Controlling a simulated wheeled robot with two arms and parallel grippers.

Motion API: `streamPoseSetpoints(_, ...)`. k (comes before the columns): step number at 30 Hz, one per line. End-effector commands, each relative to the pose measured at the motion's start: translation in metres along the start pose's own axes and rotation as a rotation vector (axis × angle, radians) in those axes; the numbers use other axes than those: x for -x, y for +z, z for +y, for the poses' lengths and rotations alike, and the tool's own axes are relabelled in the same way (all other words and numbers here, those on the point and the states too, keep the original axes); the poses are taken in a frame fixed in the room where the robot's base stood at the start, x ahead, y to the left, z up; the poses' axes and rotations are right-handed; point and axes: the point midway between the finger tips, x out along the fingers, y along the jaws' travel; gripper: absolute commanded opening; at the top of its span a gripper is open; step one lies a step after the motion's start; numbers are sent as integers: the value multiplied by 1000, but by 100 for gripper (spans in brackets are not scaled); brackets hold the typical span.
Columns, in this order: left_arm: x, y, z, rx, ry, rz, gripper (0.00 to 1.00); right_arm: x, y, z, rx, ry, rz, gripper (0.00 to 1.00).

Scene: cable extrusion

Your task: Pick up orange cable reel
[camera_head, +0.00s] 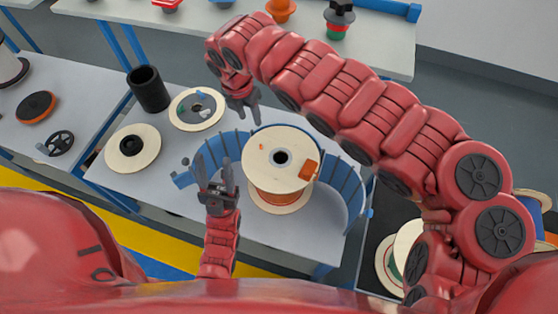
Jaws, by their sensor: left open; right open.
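The orange cable reel (268,164) stands on the grey table, with a pale round top flange, a dark centre hole and orange cable wound below. An orange patch shows on its top. My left gripper (222,172) is open and empty just left of the reel, its fingers pointing away from me; I cannot tell whether it touches the flange. My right gripper (247,108) is open beyond the reel, its fingers pointing down over the table. My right arm arches across the upper right of the view.
A blue curved holder (340,176) stands around the reel. A cream disc (133,160), a pale disc with coloured pieces (185,110) and a black cylinder (149,89) stand to the left. Another table (100,42) lies behind. More reels (391,262) stand at the lower right.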

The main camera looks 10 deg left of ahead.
Motion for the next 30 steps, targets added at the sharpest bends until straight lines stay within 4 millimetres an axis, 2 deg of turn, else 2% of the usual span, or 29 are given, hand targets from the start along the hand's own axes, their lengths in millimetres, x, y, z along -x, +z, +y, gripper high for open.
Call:
streamPoseSetpoints(6, -18, -3, -1, 0, 0, 0, 50, -40, -3, 0, 0, -2, 8, 46)
streamPoseSetpoints(13, -29, -5, -1, 0, 0, 0, 50, -92, -4, 1, 0, 4, 8, 46)
streamPoseSetpoints(18, -31, -5, -2, 0, 0, 0, 50, -110, -2, 3, -2, 8, 5, 46)
streamPoseSetpoints(23, -36, -6, -2, 0, 0, 0, 50, -117, 0, 2, -3, 11, 3, 46)
streamPoseSetpoints(29, -52, -9, -3, 0, 0, 0, 50, -141, 0, -5, -3, 7, 6, 46)
streamPoseSetpoints(30, -50, -8, -2, 0, 0, 0, 50, -148, -1, -4, -3, 10, 8, 46)
